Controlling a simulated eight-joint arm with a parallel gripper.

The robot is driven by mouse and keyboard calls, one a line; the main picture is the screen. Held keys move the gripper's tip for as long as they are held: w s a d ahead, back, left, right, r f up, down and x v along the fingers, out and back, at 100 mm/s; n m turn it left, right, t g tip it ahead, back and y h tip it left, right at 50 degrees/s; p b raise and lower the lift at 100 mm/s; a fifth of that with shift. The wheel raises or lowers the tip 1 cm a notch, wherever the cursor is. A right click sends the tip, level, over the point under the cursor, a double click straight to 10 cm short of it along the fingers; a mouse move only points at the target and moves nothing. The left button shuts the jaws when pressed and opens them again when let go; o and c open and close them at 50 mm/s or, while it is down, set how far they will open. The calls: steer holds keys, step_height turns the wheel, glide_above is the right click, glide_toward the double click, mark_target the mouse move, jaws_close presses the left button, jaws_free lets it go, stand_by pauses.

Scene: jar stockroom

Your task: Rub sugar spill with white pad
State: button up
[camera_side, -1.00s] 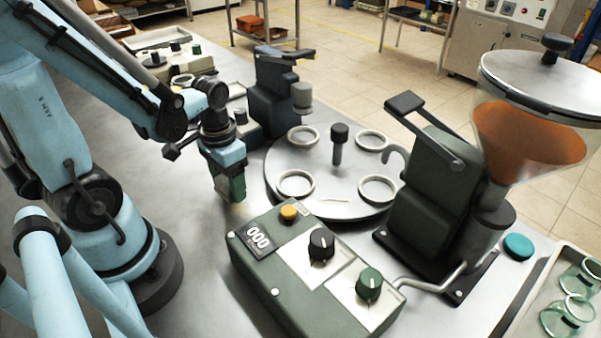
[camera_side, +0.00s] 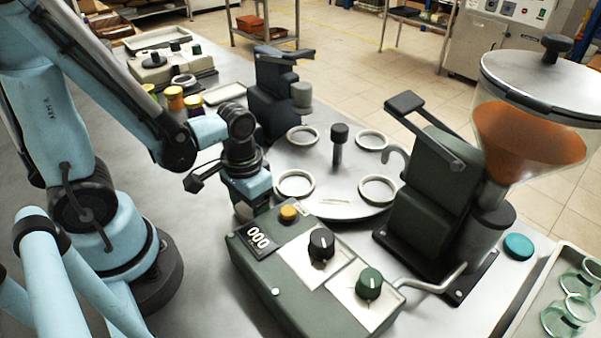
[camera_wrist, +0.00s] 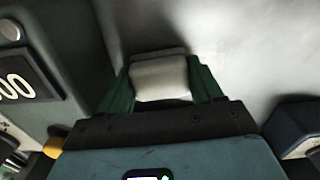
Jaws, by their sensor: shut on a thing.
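My gripper (camera_wrist: 160,82) is shut on the white pad (camera_wrist: 160,76), which shows between its two green fingers in the wrist view. In the side view my gripper (camera_side: 247,206) is low over the metal table, just behind and left of the control box. The pad is hidden there. I cannot tell whether the pad touches the table. No sugar spill can be made out for certain. A small pale streak (camera_side: 338,203) lies on the front of the round metal plate (camera_side: 333,207).
The green control box (camera_side: 300,262) with knobs and a 000 display is close beside my gripper. The round plate carries several rings. A hopper (camera_side: 530,130) with orange contents stands right.

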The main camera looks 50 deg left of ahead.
steer(key=shift+a+r, duration=0.1)
steer(key=shift+a, duration=3.9)
step_height(320, 180, up, 2)
steer(key=shift+s+d+r, duration=0.1)
steer(key=shift+s+r, duration=0.05)
steer(key=shift+r, duration=0.05)
step_height(320, 180, up, 6)
steer(key=shift+f, duration=0.2)
steer(key=shift+d, duration=0.1)
steer(key=w+d+r+m, duration=0.1)
steer(key=w+d+r, duration=0.1)
steer(key=d+r, duration=0.15)
steer(key=a+f, duration=0.2)
steer(key=a, duration=0.1)
steer(key=a+f, duration=0.3)
steer(key=a, duration=0.1)
steer(key=a+f, duration=0.2)
steer(key=a, duration=0.2)
steer(key=shift+a+f, duration=0.1)
steer(key=shift+f, duration=2.15)
